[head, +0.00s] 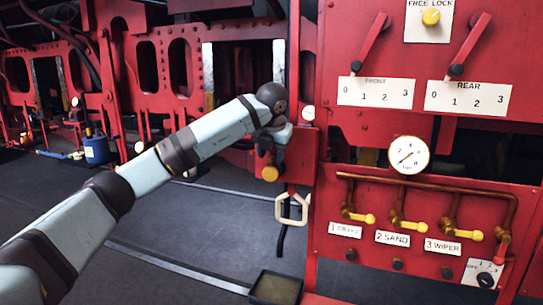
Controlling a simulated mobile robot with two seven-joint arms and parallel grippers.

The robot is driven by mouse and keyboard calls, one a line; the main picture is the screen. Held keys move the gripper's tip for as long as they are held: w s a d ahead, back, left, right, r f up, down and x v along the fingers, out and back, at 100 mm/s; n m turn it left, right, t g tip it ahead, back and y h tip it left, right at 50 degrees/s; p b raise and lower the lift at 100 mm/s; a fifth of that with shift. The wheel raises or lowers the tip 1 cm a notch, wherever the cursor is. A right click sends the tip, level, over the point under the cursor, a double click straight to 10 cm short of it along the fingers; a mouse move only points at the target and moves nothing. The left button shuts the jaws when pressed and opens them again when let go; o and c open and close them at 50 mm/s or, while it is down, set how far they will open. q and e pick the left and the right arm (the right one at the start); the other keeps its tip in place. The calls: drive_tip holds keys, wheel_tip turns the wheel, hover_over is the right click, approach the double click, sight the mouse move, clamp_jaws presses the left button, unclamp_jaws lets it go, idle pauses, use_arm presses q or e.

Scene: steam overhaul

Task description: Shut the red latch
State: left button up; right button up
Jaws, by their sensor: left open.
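My left arm reaches in from the left, and its gripper (267,155) is at the left side of the red panel (345,150). It is open, close to a yellow knob (270,174); I cannot tell if they touch. Its fingers are small and partly hidden by the wrist. No part is plainly marked as the red latch. A small red handle (502,247) sits at the right end of the copper pipe, and two red levers (371,44) (469,44) stand tilted above the FRONT and REAR scales. My right gripper is not in view.
A cream triangular pull handle (293,210) hangs below the gripper. A pressure gauge (408,155) and yellow-handled valves (408,222) are on the panel. A dark tray (275,289) lies on the floor. The grey floor (190,225) at left is mostly clear.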

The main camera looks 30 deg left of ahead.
use_arm(q)
drive_tip(key=b+v, duration=0.1)
drive_tip(key=v, duration=1.2)
drive_tip(key=shift+d, duration=0.15)
drive_tip(key=shift+s, duration=0.1)
